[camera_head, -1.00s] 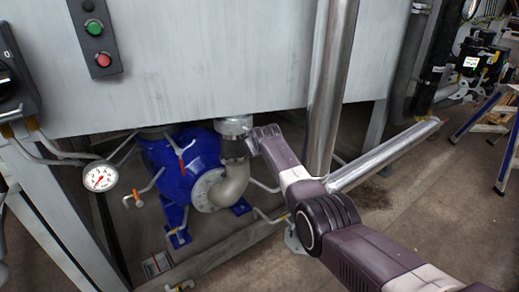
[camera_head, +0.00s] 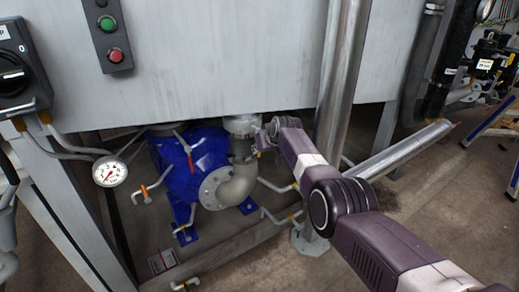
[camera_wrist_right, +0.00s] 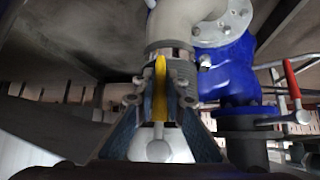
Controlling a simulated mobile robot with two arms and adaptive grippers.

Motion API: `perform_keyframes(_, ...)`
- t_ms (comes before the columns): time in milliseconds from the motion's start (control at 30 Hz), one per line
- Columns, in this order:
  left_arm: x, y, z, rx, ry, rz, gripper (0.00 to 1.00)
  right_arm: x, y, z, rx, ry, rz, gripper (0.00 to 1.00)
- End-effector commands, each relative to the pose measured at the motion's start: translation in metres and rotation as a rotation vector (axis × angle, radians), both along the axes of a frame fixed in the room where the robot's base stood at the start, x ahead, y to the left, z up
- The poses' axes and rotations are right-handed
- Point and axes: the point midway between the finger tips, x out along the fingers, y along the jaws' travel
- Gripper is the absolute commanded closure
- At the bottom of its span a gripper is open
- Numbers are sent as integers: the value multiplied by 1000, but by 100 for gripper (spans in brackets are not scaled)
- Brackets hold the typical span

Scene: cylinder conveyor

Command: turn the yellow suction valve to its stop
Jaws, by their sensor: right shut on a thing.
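The yellow suction valve handle (camera_wrist_right: 160,75) stands upright in the right wrist view, in front of the collar below a grey pipe elbow (camera_wrist_right: 185,20). My right gripper (camera_wrist_right: 161,95) has one finger on each side of the handle and is shut on it. A metal shaft and a pale rounded part show between the fingers. In the head view my right arm reaches under the grey housing, its wrist (camera_head: 280,126) beside the elbow pipe (camera_head: 240,185). The yellow handle cannot be made out clearly there. My left gripper is not in view.
A blue pump (camera_head: 187,165) stands under the housing (camera_head: 220,60), left of my right wrist. A red lever (camera_wrist_right: 291,80) is at the right of the wrist view. A steel column (camera_head: 343,70) stands close to my right arm. A gauge (camera_head: 109,171) hangs at left.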

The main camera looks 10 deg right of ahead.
Motion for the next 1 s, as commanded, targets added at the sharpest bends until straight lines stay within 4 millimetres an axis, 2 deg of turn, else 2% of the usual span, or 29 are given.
perform_keyframes(67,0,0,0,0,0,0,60,-2,3,-4,6,9,1,100)
perform_keyframes(100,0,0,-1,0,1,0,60,-2,3,-4,6,9,1,84)
perform_keyframes(233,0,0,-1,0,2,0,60,-2,2,-3,5,7,1,71)
perform_keyframes(733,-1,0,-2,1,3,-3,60,-3,0,2,2,1,-1,71)
perform_keyframes(1000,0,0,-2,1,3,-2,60,-13,-2,13,2,1,-1,71)
